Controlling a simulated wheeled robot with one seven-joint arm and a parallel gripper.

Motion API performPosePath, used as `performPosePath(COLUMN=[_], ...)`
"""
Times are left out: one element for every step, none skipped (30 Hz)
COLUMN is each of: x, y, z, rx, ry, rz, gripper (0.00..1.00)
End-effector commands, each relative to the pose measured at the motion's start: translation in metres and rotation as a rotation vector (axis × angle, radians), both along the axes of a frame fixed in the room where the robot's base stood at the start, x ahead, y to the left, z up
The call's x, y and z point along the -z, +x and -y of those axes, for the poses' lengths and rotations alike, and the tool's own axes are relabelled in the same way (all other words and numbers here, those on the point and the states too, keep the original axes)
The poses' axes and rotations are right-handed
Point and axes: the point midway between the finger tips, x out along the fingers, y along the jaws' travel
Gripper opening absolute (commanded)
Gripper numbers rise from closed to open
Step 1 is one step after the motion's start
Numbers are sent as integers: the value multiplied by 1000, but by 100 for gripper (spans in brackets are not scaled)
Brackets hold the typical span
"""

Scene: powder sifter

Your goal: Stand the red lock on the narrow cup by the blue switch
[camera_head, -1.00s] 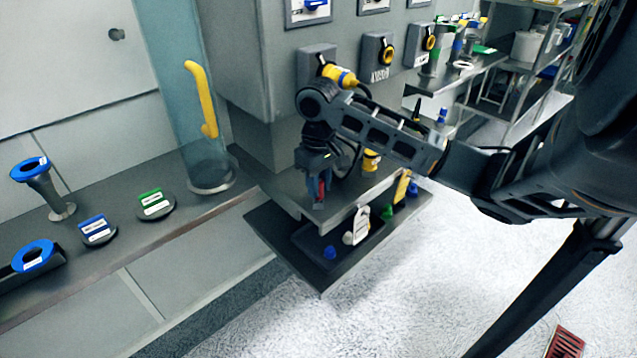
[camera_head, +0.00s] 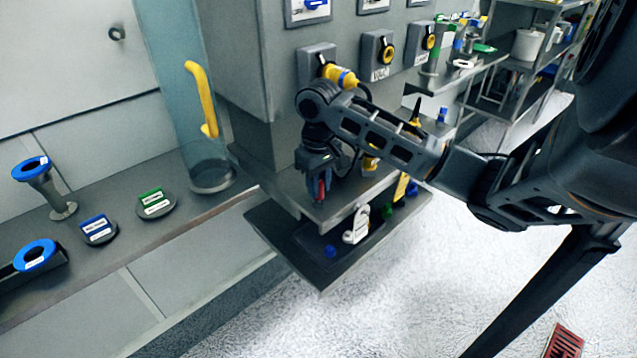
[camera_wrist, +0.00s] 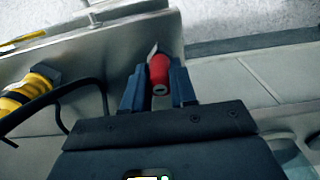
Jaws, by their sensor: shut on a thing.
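My gripper (camera_head: 321,186) is shut on the red lock (camera_wrist: 160,72), one blue-grey finger on each side of it. In the head view the lock (camera_head: 321,189) shows as a small red patch above the front part of the grey ledge. In the wrist view a thin light metal piece sticks out beyond the red body. The blue switch (camera_head: 315,5) is on the panel at the top, cut by the picture edge. I cannot make out the narrow cup by it; my arm covers part of the ledge.
A lower dark tray (camera_head: 272,238) below the ledge holds a white tag (camera_head: 356,224) and coloured knobs. A yellow plug (camera_head: 340,75) and yellow-black switches (camera_head: 378,52) are on the panel. Blue-ringed stands (camera_head: 35,255) stand on the left bench (camera_head: 130,235).

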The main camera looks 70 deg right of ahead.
Motion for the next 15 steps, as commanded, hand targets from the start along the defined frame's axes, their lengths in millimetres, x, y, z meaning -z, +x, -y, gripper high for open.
performPosePath(x=[1, 1, 2, 2, 3, 3, 4, 4, 5, 5, 6, 5, 5, 5, 5], y=[0, 0, 0, 0, 0, 0, 0, 0, 0, 0, 0, 0, 0, 0, 0], z=[0, 0, 0, 0, 0, 0, 0, 0, 0, 0, 0, 0, 0, 0, 0], rx=[1, 1, 1, 1, 1, 1, 1, 1, 1, 1, 1, 1, 1, 1, 1], ry=[0, 0, 0, 0, 0, 0, 0, 0, 0, 0, 0, 0, 0, 0, 0], rz=[0, 0, 0, 0, 0, 0, 0, 0, 0, 0, 0, 0, 0, 0, 0], gripper=[0, 0, 0, 0, 0, 0, 0, 0, 0, 0, 0, 29, 32, 35, 39])
